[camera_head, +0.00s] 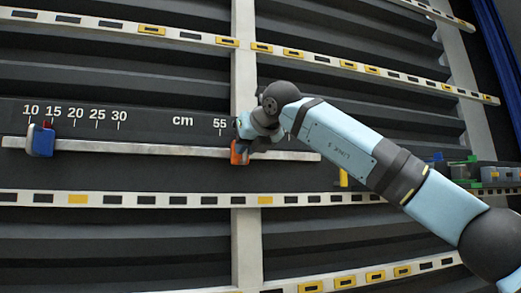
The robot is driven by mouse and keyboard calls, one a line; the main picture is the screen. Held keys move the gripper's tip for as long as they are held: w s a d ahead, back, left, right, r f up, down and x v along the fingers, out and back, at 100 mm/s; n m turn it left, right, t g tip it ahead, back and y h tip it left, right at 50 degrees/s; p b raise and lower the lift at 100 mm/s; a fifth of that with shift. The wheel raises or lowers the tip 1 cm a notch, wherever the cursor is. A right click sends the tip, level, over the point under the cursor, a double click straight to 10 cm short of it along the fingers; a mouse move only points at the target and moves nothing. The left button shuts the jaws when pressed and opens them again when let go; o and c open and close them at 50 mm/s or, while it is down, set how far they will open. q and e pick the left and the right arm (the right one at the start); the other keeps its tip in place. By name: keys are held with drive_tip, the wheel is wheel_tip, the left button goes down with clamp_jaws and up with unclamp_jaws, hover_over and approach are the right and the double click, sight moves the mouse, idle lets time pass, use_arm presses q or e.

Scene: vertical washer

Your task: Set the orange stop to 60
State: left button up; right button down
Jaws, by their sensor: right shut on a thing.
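A horizontal metal rail (180,150) runs below a dark scale (180,122) marked in cm, with 10 to 30 at left and 55 near my arm. The orange stop (238,153) sits on the rail just right of the 55 mark. My right gripper (243,142) is shut on the orange stop; its fingers are small and partly hidden by the wrist. The scale to the right of 55 is hidden by my right arm. A blue stop (40,140) with a red part sits on the rail near 10 to 15. My left gripper is not in view.
Slotted white rails with yellow inserts (76,199) run above and below the scale. A vertical light post (245,70) stands behind my gripper. Green and grey items (465,170) sit at the right. The rail between the two stops is clear.

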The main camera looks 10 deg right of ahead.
drive_tip(key=shift+d, duration=0.1)
drive_tip(key=c, duration=1.2)
unclamp_jaws()
drive_tip(key=b+v, duration=0.4)
drive_tip(key=v, duration=1)
drive_tip(key=shift+d, duration=0.1)
